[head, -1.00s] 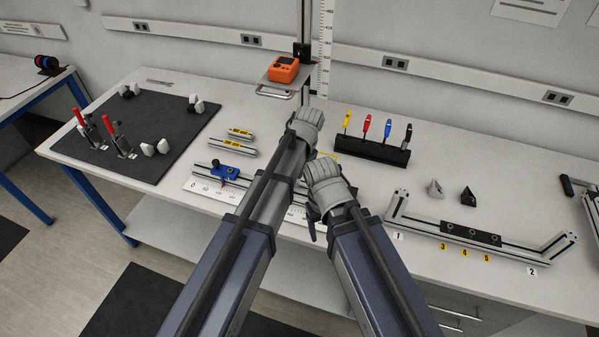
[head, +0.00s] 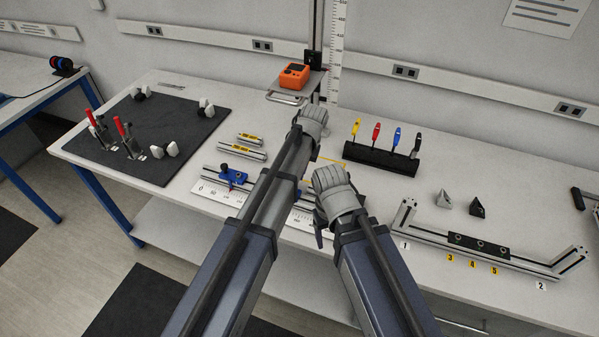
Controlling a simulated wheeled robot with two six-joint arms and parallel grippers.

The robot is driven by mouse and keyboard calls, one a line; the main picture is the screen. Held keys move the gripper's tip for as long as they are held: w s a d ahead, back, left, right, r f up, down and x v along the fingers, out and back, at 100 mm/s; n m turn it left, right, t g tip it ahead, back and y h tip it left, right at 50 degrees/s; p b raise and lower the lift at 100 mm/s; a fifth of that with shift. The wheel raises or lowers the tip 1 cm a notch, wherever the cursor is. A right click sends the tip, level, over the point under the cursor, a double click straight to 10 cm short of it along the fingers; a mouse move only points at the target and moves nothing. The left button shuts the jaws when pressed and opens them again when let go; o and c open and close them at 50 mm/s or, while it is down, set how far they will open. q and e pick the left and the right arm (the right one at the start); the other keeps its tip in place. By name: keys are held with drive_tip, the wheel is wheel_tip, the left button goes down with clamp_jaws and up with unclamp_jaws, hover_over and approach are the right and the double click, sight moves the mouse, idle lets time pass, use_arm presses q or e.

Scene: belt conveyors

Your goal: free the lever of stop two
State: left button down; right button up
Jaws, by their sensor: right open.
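A blue stop (head: 232,176) with a dark knob sits on a metal rail (head: 210,171) behind a white scale (head: 222,194). I cannot read a number on it.
Left is a black mat (head: 150,138) with red-handled clamps. An orange device (head: 294,75) sits on a shelf at the back. A black rack (head: 381,158) holds coloured tools. A frame (head: 497,250) with numbered labels stands at the right.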

idle(0.4)
use_arm(q)
drive_tip(key=c, duration=0.8)
unclamp_jaws()
drive_tip(key=shift+c, duration=0.2)
drive_tip(key=shift+r, duration=0.2)
wheel_tip(320, 180, up, 7)
drive_tip(key=d+p, duration=0.1)
drive_tip(key=p, duration=0.6)
drive_tip(key=shift+d+r+p, duration=0.15)
drive_tip(key=shift+d+p, duration=0.05)
drive_tip(key=shift+p, duration=0.1)
drive_tip(key=shift+s, duration=0.2)
